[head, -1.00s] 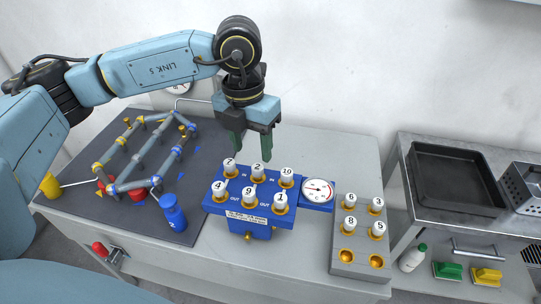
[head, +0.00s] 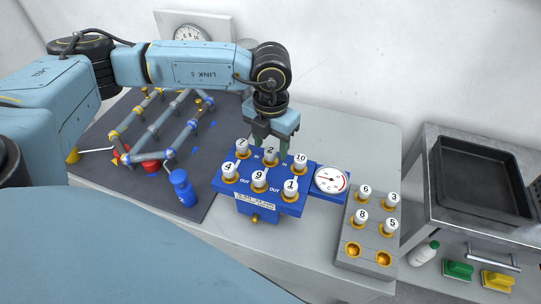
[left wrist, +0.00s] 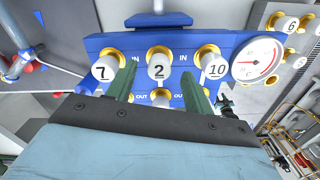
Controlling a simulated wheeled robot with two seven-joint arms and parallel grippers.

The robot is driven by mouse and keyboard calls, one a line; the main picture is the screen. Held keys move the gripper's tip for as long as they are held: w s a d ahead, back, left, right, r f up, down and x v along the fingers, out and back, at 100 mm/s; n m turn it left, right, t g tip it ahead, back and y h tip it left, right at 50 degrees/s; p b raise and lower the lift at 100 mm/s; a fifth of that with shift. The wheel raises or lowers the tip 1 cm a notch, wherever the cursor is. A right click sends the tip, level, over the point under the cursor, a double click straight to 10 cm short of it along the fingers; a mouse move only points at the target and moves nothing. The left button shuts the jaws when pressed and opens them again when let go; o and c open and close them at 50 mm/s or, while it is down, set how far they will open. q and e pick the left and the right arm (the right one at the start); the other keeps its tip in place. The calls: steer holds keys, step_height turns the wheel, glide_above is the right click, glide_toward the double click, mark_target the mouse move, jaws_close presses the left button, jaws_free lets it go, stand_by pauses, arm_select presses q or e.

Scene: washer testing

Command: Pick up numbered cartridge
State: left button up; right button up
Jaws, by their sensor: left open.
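The numbered cartridges are white cylinders with black numbers and gold collars. Cartridges 7 (head: 242,147), 2 (head: 270,156) and 10 (head: 300,163) form the back row of the blue block (head: 254,195). Cartridges 4 (head: 229,171), 9 (head: 259,179) and 1 (head: 291,186) form its front row. My left gripper (head: 269,148) is open, with its green fingers at cartridge 2. In the left wrist view, cartridge 2 (left wrist: 159,70) shows between the open fingers (left wrist: 157,88); I cannot tell whether they touch it. The front-row cartridges are mostly hidden there. My right gripper is not in view.
A grey rack (head: 368,239) holds cartridges 6, 3, 8 and 5, with two empty gold sockets in front. A round gauge (head: 331,180) adjoins the blue block. A black tray (head: 485,180) is at right.

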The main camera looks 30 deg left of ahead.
mark_target(270, 150)
arm_select(q)
step_height(270, 150, down, 2)
steer(key=shift+a+f, duration=0.1)
steer(key=shift+f, duration=0.35)
steer(key=c, duration=1)
steer(key=shift+c, duration=0.5)
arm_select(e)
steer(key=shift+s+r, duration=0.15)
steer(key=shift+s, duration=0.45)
arm_select(q)
steer(key=shift+w, duration=0.1)
